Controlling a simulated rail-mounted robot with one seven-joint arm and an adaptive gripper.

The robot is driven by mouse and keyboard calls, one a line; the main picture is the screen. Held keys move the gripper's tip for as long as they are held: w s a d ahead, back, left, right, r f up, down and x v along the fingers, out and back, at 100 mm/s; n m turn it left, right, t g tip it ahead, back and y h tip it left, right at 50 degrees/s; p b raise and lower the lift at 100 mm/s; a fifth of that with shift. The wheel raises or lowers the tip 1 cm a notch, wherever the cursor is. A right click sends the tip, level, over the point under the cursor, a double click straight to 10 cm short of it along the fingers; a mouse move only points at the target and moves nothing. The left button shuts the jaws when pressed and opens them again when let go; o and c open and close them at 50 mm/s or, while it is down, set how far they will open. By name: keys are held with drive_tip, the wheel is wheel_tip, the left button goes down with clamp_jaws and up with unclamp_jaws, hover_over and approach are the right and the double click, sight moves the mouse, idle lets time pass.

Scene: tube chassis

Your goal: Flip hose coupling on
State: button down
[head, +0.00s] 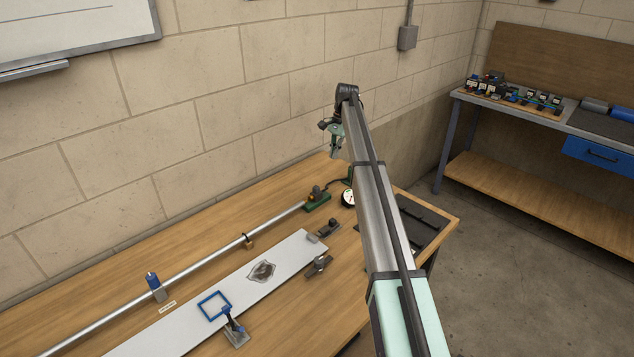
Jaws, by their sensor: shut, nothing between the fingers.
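A long metal tube (195,262) runs along the back of the wooden table. At its far end sits a green block with a dark fitting (316,198), and a dark hose seems to lead from it toward a round white gauge (348,198). A blue-topped grey fitting (154,286) stands on the tube at the left. I cannot tell for sure which part is the hose coupling. My gripper (337,154) is small in the head view, raised above the table's far end, shut and empty, apart from the green block. My arm partly hides the table's right end.
A white board (190,316) lies along the table with a dark patch, a blue frame (214,306) and an upright blue-handled clamp (233,325). Small dark clamps (319,265) sit beside it. A dark tray (425,221) lies at right. The wall stands close behind the table.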

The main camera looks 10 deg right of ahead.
sight(315, 187)
drive_tip(key=shift+f, duration=0.15)
drive_tip(key=s+a+f+p, duration=0.1)
drive_tip(key=f, duration=0.2)
drive_tip(key=s+a+f+p, duration=0.1)
drive_tip(key=a+f+p, duration=0.1)
drive_tip(key=f, duration=0.1)
drive_tip(key=s+a+f+p, duration=0.1)
drive_tip(key=f, duration=0.2)
drive_tip(key=shift+s+a, duration=0.15)
drive_tip(key=shift+s, duration=0.05)
drive_tip(key=shift+s+a+f+p, duration=0.25)
drive_tip(key=shift+a+p, duration=0.1)
drive_tip(key=shift+a, duration=0.1)
drive_tip(key=shift+s+a, duration=0.55)
drive_tip(key=shift+a, duration=0.15)
drive_tip(key=shift+s+a, duration=0.5)
drive_tip(key=shift+a, duration=0.2)
